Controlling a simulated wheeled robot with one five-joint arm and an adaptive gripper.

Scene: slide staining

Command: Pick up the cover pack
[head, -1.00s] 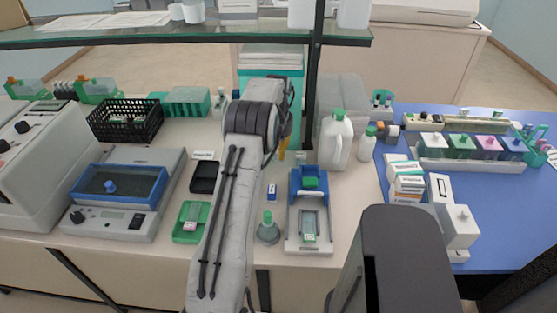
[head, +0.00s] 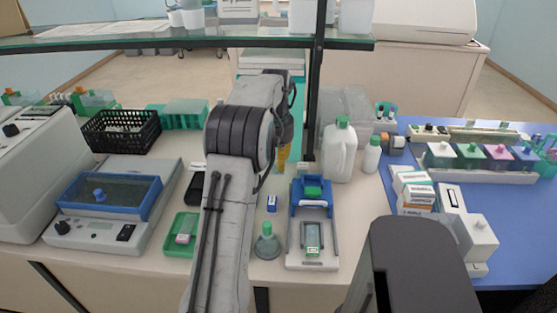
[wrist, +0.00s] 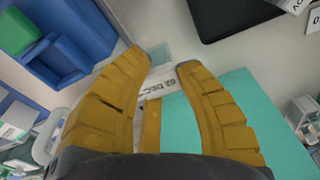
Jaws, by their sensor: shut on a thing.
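My gripper (wrist: 161,65) shows in the wrist view with its two yellow fingers partly closed, tips a short way apart. A small pale, translucent piece, seemingly the cover pack (wrist: 158,56), sits between the fingertips; its full shape is hidden. In the head view a yellow finger of my gripper (head: 282,158) shows beyond my arm, above the back of the bench. My arm hides the pack there.
A blue-and-grey device (head: 312,235) and a white jug (head: 340,150) stand right of my arm. A green flask (head: 266,243) and a small blue-white box (head: 271,203) are near. A black tray (wrist: 235,15) lies beside the gripper. A glass shelf (head: 180,42) and post (head: 313,85) stand behind.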

